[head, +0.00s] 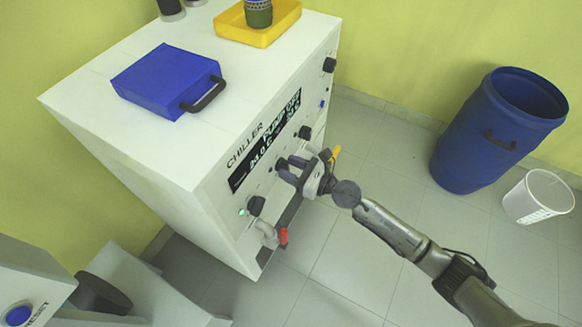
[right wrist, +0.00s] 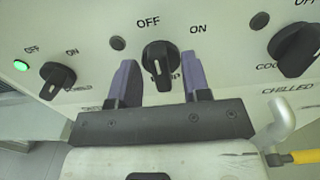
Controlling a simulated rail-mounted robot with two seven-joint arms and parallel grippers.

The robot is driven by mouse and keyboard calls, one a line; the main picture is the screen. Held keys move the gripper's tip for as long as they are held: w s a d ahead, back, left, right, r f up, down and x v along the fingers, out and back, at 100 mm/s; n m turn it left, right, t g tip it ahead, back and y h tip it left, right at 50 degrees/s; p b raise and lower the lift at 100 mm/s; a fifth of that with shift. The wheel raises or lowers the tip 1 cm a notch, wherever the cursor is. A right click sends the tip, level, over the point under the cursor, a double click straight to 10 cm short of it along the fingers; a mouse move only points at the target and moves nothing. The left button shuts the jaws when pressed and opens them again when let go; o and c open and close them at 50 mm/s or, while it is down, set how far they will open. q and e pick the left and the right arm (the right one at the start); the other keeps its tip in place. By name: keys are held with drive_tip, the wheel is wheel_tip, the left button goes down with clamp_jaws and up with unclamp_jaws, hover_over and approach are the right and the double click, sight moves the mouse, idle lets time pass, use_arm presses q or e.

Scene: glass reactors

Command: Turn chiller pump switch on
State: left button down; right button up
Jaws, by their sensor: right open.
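The white chiller (head: 135,135) fills the left half of the head view, and its display (head: 264,143) appears to read "PUMP OFF". In the right wrist view the black pump switch (right wrist: 160,65) is a rotary knob below the words OFF and ON. Its white mark points towards OFF, and the label under it is partly hidden. My right gripper (right wrist: 163,82) is open, with one purple finger on each side of the knob. In the head view the right gripper (head: 288,170) is at the chiller's front panel and hides the knob. My left gripper is not in view.
Another OFF/ON knob (right wrist: 58,79) with a lit green lamp (right wrist: 20,65) is at left, and a further knob (right wrist: 295,49) at right. A red-handled valve (head: 282,237) sits low on the panel. A blue barrel (head: 490,135) and white bucket (head: 538,197) stand at right.

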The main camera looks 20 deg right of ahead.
drive_tip(key=shift+c, duration=0.4)
clamp_jaws()
